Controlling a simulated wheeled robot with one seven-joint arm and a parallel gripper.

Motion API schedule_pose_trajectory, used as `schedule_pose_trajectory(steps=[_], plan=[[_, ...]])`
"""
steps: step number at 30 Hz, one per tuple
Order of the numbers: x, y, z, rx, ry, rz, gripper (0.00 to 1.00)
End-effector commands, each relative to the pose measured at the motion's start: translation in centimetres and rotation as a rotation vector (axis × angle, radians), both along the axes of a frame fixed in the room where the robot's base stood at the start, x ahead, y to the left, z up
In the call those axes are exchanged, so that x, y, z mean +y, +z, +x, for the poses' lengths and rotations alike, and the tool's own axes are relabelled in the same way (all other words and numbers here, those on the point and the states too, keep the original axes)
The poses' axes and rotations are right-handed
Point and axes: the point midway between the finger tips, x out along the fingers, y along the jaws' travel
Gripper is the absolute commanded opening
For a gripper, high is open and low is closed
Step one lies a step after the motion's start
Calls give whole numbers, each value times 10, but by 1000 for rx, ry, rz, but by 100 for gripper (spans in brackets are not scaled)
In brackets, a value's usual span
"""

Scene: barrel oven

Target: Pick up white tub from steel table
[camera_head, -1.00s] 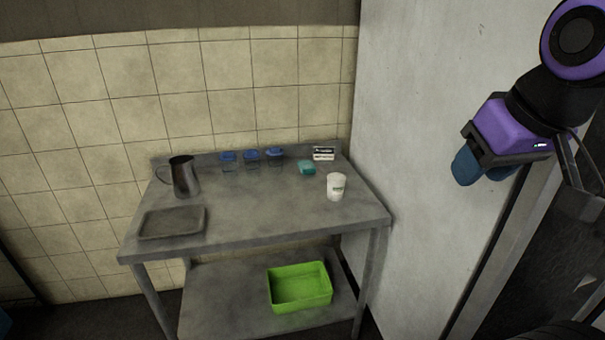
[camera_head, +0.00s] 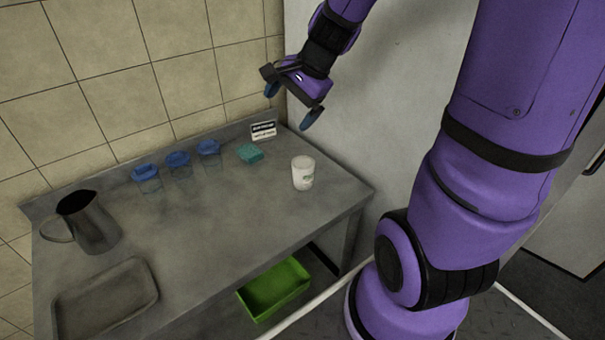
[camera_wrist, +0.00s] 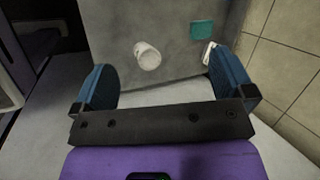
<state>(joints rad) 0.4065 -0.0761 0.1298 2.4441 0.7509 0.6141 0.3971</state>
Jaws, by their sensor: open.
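The white tub (camera_head: 303,173) stands upright near the right end of the steel table (camera_head: 220,215). It has a small printed mark on its side. My gripper (camera_head: 291,105) is open and empty, above and behind the tub, near the wall corner. In the wrist view the tub (camera_wrist: 147,56) shows beyond and between the two blue fingertips (camera_wrist: 168,88), nearer the left one and apart from both.
A teal block (camera_head: 250,153) and a small sign (camera_head: 263,131) are behind the tub. Blue-lidded containers (camera_head: 178,165), a metal jug (camera_head: 88,222) and a grey tray (camera_head: 105,298) are to the left. A green bin (camera_head: 274,290) sits below. A pale wall panel (camera_head: 390,100) borders the right.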

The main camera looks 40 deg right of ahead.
Motion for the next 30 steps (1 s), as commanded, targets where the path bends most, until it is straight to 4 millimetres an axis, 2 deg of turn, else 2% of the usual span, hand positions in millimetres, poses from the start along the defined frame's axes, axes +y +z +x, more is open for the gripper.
schedule_pose_trajectory(steps=[1, 6, 10, 15, 18, 22, 30], plan=[[-11, -16, 9, 32, -89, 48, 100], [-45, -64, 34, 120, -412, 201, 100], [-73, -104, 45, 194, -658, 308, 100], [-102, -148, 49, 274, -923, 412, 100], [-112, -165, 48, 306, -1025, 449, 100], [-119, -178, 48, 327, -1095, 475, 100], [-111, -206, 59, 335, -1108, 481, 100]])
